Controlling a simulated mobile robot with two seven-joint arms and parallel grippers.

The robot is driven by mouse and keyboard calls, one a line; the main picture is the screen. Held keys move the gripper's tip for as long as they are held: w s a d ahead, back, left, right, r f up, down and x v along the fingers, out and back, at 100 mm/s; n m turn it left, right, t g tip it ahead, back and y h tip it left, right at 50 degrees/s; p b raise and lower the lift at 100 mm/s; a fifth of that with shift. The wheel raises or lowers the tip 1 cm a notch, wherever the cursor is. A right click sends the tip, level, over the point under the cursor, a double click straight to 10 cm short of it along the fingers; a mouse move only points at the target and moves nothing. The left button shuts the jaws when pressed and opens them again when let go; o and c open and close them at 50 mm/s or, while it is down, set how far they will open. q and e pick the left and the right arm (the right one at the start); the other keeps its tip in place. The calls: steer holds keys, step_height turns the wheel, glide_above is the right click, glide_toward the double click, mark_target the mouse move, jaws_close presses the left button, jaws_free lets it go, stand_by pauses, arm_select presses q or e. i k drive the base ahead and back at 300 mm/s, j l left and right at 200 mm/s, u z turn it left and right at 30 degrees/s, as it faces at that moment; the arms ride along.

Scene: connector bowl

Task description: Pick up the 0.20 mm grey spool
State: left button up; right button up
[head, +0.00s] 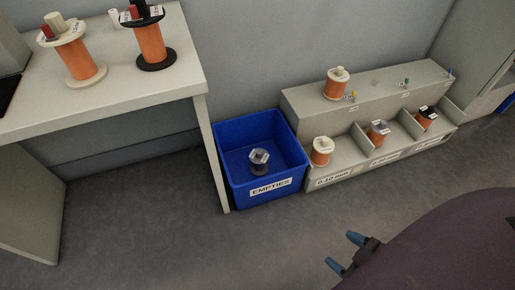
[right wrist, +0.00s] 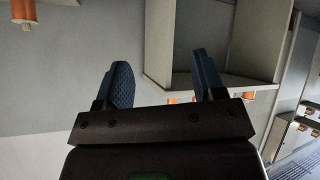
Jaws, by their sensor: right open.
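A grey-flanged spool with orange wire (head: 378,133) sits in the middle compartment of the low rack (head: 310,108) in the head view. The label in front of that compartment is too small to read. An empty grey spool (head: 259,158) lies in the blue bin marked EMPTIES (head: 232,187). My right gripper (head: 345,252) is open and empty above the floor, in front of the rack and apart from it. In the right wrist view its two blue fingers (right wrist: 164,82) stand wide apart with nothing between them. My left gripper is out of view.
A white spool (head: 322,150) is in the left compartment, marked 0.10 mm, and a black one (head: 427,117) in the right. Another white spool (head: 337,84) stands on the rack's top. Two large spools stand on the table (head: 120,84). The floor before the rack is clear.

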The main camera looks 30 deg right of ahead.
mark_target(379, 130)
steer(key=z, duration=4.6)
steer(key=i+u, duration=0.1)
steer(key=u, duration=1.6)
steer(key=i+u, duration=0.1)
steer(key=u, duration=0.3)
steer(key=i+l+u, duration=0.1)
steer(key=u, duration=0.3)
steer(key=i+l+u, duration=0.1)
steer(key=l+u, duration=0.15)
steer(key=u, duration=0.15)
